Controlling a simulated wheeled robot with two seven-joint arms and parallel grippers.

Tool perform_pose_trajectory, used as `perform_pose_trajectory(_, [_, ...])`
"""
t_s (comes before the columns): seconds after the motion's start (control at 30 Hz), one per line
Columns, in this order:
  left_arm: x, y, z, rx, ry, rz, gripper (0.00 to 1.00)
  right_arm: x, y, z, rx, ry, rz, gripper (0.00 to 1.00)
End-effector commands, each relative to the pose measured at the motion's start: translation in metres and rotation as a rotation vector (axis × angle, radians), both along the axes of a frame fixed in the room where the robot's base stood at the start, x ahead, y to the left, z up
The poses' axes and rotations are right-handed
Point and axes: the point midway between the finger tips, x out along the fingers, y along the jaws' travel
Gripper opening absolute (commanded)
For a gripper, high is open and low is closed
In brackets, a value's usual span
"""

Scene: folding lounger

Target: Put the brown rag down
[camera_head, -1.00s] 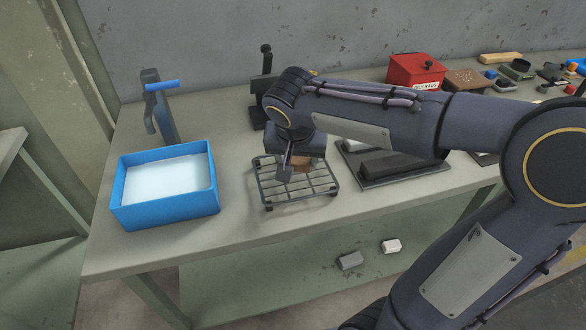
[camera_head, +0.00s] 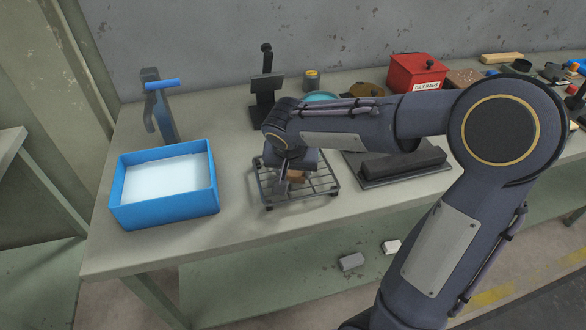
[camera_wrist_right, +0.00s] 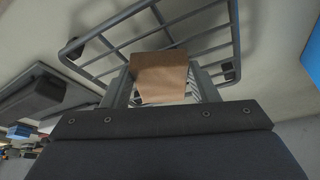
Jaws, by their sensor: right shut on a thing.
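The brown rag (camera_wrist_right: 160,76) is between the fingers of my right gripper (camera_wrist_right: 162,92) in the right wrist view, with the wire rack behind it. In the head view my right gripper (camera_head: 282,186) is low over the dark wire rack (camera_head: 318,188), and a bit of the brown rag (camera_head: 297,175) shows beside its fingers. The gripper is shut on the rag. I cannot tell whether the rag touches the rack's bars. My left gripper is not in view.
A blue tub (camera_head: 165,213) of pale liquid stands left of the rack. A dark block on a plate (camera_head: 400,163) lies to the right. A red box (camera_head: 415,72) and a dark stand (camera_head: 266,90) are behind. The bench front is clear.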

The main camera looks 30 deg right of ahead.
Motion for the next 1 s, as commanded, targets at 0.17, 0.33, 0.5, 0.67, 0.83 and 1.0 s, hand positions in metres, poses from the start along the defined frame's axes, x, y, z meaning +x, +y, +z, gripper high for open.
perform_pose_trajectory(0.17, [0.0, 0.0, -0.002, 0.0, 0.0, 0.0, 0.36, 0.0, 0.0, -0.002, 0.0, 0.0, 0.0, 0.68])
perform_pose_trajectory(0.33, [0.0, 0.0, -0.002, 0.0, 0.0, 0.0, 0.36, 0.0, 0.0, -0.002, 0.0, 0.0, 0.0, 0.76])
perform_pose_trajectory(0.5, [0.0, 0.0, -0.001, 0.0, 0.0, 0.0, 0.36, 0.0, 0.0, 0.0, 0.0, 0.0, 0.0, 0.76])
perform_pose_trajectory(0.67, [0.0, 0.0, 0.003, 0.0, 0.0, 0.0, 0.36, -0.002, 0.002, 0.012, 0.0, -0.004, 0.0, 0.76])
perform_pose_trajectory(0.83, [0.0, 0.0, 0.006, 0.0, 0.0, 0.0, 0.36, -0.013, 0.01, 0.044, 0.001, -0.007, 0.001, 0.76])
perform_pose_trajectory(1.0, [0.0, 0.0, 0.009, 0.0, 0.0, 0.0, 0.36, -0.024, 0.019, 0.078, 0.001, -0.005, 0.002, 0.76])
